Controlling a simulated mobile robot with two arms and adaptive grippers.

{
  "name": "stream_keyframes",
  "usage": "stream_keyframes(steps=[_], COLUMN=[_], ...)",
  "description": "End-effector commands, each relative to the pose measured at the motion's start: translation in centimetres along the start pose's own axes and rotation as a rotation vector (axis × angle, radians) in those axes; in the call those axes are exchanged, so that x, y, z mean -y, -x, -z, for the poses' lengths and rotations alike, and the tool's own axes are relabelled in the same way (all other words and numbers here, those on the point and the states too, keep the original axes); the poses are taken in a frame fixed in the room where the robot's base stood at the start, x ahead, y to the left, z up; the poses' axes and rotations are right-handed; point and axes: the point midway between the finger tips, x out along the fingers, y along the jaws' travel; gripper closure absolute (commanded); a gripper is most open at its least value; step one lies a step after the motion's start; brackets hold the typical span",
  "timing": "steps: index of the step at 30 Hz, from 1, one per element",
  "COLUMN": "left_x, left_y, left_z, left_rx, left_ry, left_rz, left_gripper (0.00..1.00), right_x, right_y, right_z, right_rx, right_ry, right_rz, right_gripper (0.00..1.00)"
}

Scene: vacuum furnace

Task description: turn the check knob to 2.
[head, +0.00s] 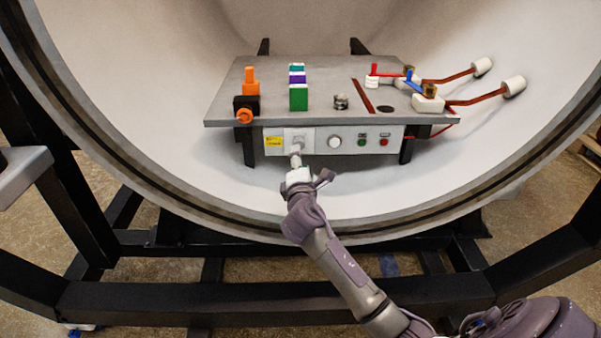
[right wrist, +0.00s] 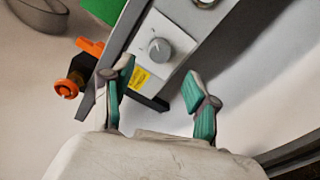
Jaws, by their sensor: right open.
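The control panel under the shelf in the furnace carries a grey round knob on a white plate, which I take for the check knob (right wrist: 160,48). The knob has a pointer ridge and small marks around it; I cannot read its setting. In the head view the knob (head: 297,142) is partly covered by my gripper. My right gripper (right wrist: 158,76) is open and empty, its two green-padded fingers apart just short of the knob and aimed at it. It also shows in the head view (head: 296,163) just below the panel. My left gripper is not in view.
A yellow label (head: 274,142) sits beside the knob. A white round dial (head: 334,142), a green button (head: 362,141) and a red button (head: 384,141) are to the right. An orange and black fitting (head: 245,112) hangs at the shelf's left edge.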

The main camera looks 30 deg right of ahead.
Motion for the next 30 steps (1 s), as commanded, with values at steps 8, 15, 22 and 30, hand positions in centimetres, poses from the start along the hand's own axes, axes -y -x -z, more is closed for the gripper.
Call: stream_keyframes(steps=[8,15,22,30], left_x=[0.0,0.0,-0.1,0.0], left_y=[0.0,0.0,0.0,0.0], left_z=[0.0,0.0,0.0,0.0], left_rx=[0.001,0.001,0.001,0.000], left_ry=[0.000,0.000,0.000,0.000], left_rz=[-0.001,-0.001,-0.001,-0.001], left_gripper=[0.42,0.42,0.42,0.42], right_x=[0.0,0.0,0.0,0.6], right_y=[4.6,5.5,5.4,5.7], right_z=[0.0,0.0,0.0,0.2], right_rx=[0.000,0.000,0.000,-0.006], right_ry=[0.000,-0.001,0.000,-0.015], right_rz=[0.001,0.000,0.000,0.016], right_gripper=[0.41,0.41,0.41,0.41])
